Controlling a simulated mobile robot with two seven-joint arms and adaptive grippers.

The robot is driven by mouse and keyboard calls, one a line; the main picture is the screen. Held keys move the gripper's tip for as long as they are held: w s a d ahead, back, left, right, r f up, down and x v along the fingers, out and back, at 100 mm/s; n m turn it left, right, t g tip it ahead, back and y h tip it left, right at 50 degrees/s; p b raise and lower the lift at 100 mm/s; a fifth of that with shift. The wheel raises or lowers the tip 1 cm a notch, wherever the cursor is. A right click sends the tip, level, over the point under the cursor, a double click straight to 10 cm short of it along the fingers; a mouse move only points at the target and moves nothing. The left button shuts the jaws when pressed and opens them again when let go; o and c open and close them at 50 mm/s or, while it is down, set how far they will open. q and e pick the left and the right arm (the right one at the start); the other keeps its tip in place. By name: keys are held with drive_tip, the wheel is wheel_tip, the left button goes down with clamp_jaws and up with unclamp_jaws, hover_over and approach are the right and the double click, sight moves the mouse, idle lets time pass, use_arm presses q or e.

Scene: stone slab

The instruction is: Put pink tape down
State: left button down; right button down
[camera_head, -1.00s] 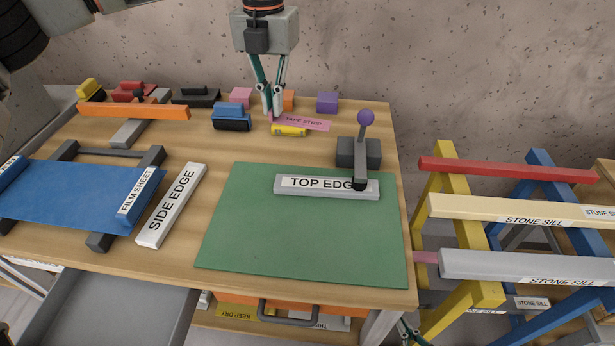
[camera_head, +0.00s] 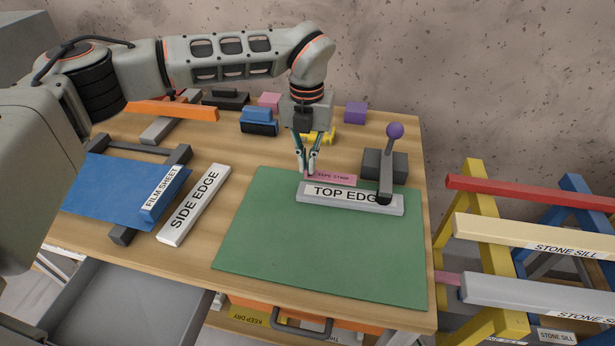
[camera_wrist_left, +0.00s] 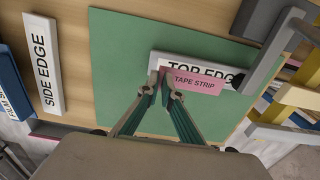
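The pink tape (camera_head: 336,178), labelled TAPE STRIP, has its left end between the fingertips of my left gripper (camera_head: 308,172), which is shut on it. The tape extends to the right, just behind the white-labelled TOP EDGE piece (camera_head: 312,199) in the head view. In the left wrist view, the tape (camera_wrist_left: 195,83) overlaps the lower part of the TOP EDGE label, with the fingertips (camera_wrist_left: 165,76) at its left end. I cannot tell whether the tape touches the piece. My right gripper is not in view.
The TOP EDGE piece lies on a green mat (camera_head: 320,250), under a dark clamp (camera_head: 385,175) with a purple knob. A SIDE EDGE piece (camera_head: 194,205) and blue film sheet (camera_head: 105,190) lie left. Coloured blocks line the back. Stone sill racks (camera_head: 530,232) stand right.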

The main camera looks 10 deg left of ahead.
sight(307, 189)
use_arm(q)
drive_tip(key=shift+f, duration=2.5)
drive_tip(key=shift+f, duration=0.1)
drive_tip(key=c, duration=2.2)
unclamp_jaws()
drive_tip(key=shift+c, duration=0.2)
wheel_tip(307, 189, up, 12)
drive_tip(key=shift+r, duration=0.1)
drive_tip(key=shift+s, duration=0.1)
